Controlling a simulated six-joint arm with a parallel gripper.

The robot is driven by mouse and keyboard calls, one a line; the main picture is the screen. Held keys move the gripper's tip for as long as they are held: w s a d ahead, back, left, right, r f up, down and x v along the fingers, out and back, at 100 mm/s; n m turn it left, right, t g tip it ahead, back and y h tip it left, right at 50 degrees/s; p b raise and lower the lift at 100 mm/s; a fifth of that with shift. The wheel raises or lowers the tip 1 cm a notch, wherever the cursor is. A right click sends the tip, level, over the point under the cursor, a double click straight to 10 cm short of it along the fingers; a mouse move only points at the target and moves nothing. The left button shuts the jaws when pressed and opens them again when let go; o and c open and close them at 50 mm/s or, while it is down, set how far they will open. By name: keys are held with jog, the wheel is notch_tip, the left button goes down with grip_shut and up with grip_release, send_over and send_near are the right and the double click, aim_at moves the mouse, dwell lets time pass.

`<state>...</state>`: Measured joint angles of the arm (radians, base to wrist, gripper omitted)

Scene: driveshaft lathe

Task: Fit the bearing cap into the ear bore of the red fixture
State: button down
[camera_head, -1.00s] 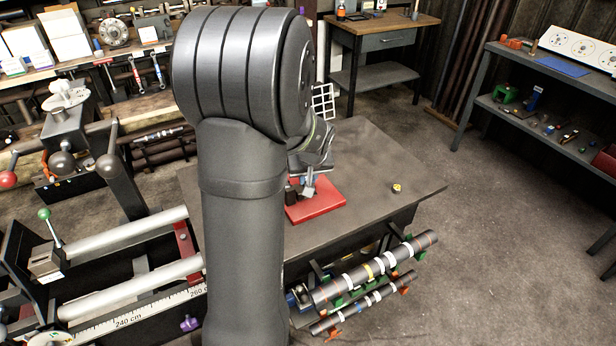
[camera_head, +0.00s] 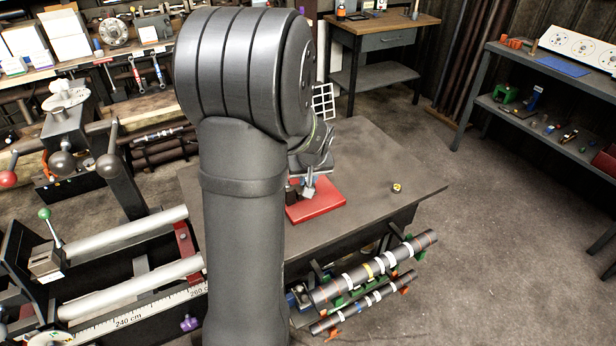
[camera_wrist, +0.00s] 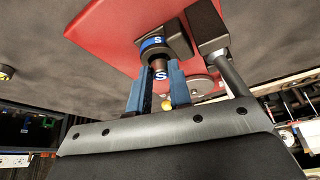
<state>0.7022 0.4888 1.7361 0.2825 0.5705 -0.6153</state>
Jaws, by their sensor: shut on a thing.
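The red fixture (camera_head: 320,206) lies on the dark table, partly behind my arm in the head view. In the wrist view its red plate (camera_wrist: 105,35) carries two dark upright blocks. One ear block (camera_wrist: 178,38) has a blue band marked S. In the head view my gripper (camera_head: 309,190) is small and low over the fixture.
A second dark block (camera_wrist: 205,22) with a grey rod (camera_wrist: 232,75) stands close to the right of my fingers. A small yellow piece (camera_head: 397,188) lies on the table (camera_head: 375,165) to the right. The table's right side is otherwise clear. Shafts (camera_head: 375,268) hang at the table's front.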

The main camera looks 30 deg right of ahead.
jog(key=shift+a+f, duration=0.1)
jog(key=shift+f, duration=0.25)
dwell(3.8)
jog(key=shift+r, duration=0.25)
dwell(1.1)
jog(key=shift+f, duration=0.25)
dwell(0.5)
jog(key=shift+r, duration=0.25)
jog(key=c, duration=1.2)
grip_release()
jog(key=shift+c, duration=0.2)
jog(key=shift+s+r, duration=0.1)
jog(key=v, duration=1.7)
